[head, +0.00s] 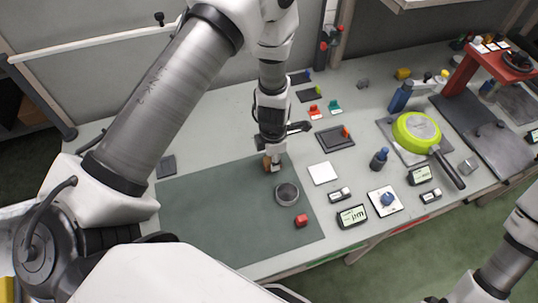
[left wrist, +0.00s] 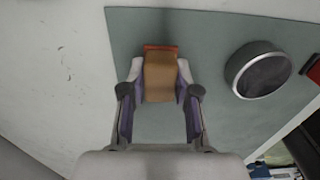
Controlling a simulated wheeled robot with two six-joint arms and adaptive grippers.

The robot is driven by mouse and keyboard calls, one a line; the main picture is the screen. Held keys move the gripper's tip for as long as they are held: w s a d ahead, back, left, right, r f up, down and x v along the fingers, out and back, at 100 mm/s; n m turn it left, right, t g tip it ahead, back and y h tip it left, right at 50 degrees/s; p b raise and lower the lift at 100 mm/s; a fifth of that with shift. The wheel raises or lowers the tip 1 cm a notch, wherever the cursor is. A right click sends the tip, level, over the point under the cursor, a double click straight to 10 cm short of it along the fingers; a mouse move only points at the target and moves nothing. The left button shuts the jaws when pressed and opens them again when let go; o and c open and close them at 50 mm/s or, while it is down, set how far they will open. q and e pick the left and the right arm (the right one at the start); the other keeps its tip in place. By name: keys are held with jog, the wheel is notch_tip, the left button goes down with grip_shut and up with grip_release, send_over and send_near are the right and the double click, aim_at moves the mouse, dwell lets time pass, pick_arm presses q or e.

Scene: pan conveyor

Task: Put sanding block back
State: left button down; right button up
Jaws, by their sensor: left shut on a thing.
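The sanding block (left wrist: 160,80) is tan-brown with a reddish layer at its far end. My left gripper (left wrist: 159,72) is shut on it, with one finger on each side. In the head view the block (head: 267,163) shows as a small brown piece at the tip of my left gripper (head: 273,161), over the upper right part of the green mat (head: 215,220). I cannot tell whether the block touches the mat. My right gripper is out of view; only part of that arm shows at the lower right.
A round grey-rimmed dish (head: 287,194) and a red block (head: 301,220) sit right of the gripper. A white square (head: 323,173) and a dark tray (head: 335,138) lie farther right. A small dark pad (head: 166,166) lies left. The mat's left part is clear.

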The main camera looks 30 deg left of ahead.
pick_arm(q)
jog(key=shift+a+r, duration=0.1)
jog(key=shift+a, duration=0.1)
jog(key=shift+w, duration=0.1)
jog(key=c, duration=0.8)
grip_release()
jog(key=shift+w+f, duration=0.15)
jog(key=shift+f, duration=0.05)
jog(key=shift+c, duration=0.2)
jog(key=shift+d, duration=0.1)
jog(key=shift+r, duration=0.1)
notch_tip(320, 180, up, 12)
jog(key=b, duration=0.1)
